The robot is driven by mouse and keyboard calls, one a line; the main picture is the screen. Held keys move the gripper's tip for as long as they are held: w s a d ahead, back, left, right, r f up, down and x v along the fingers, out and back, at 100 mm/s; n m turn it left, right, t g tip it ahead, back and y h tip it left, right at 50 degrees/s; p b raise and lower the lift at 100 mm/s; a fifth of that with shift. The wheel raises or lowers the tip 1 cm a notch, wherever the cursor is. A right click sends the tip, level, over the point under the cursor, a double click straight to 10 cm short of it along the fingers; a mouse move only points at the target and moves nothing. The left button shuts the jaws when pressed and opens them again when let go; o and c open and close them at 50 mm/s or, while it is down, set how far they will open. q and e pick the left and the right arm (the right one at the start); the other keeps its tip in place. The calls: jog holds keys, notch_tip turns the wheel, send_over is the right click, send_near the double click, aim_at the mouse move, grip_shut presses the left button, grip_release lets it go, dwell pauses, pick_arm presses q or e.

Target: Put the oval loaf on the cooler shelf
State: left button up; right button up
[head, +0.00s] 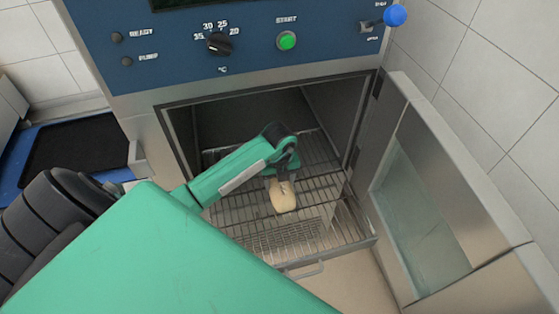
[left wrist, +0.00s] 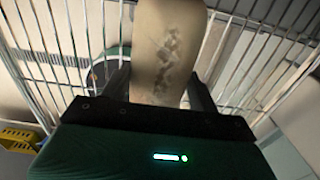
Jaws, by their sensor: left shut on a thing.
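The oval loaf (head: 283,196) is pale tan and lies over the wire shelf (head: 325,222) inside the open cooler. It also shows in the left wrist view (left wrist: 168,50), with dark scored marks along its top. My left gripper (head: 280,178) reaches into the cooler and is shut on the loaf's near end; its fingers show on both sides of the loaf in the left wrist view (left wrist: 158,85). I cannot tell whether the loaf touches the shelf wires. My right gripper is not in view.
The cooler's glass door (head: 425,215) stands open to the right. The blue control panel (head: 260,45) is above the opening, with a green start button (head: 286,40) and a blue knob (head: 395,15). A black tray (head: 75,145) lies at the left.

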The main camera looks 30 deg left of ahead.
pick_arm(q)
jog(key=shift+f, duration=0.1)
jog(key=o, duration=1.1)
notch_tip(320, 180, up, 12)
jog(key=p, duration=0.9)
jog(key=shift+r, duration=0.2)
jog(key=shift+f, duration=0.1)
